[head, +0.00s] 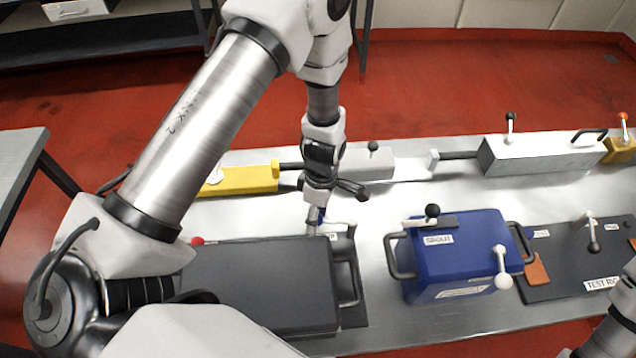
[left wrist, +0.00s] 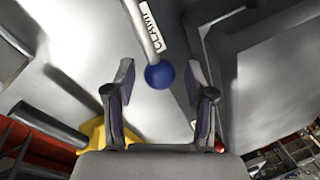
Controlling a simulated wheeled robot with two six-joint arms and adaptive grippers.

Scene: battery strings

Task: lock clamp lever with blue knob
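The clamp lever is a pale rod (left wrist: 147,32) with a round blue knob (left wrist: 160,74) at its end, beside a white label in the left wrist view. My left gripper (left wrist: 162,98) is open, with one finger on each side of the knob in that view. The knob appears just beyond the fingertips, and I see no contact. In the head view my left gripper (head: 317,203) points down at the bench behind the dark grey box, and it largely hides the lever. My right gripper is not in view.
The dark grey box (head: 255,285) with a side handle stands close in front of the left gripper. A blue box (head: 460,262) with white and black knobs stands to its right. Yellow (head: 250,180) and white (head: 535,155) blocks line the back of the metal bench.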

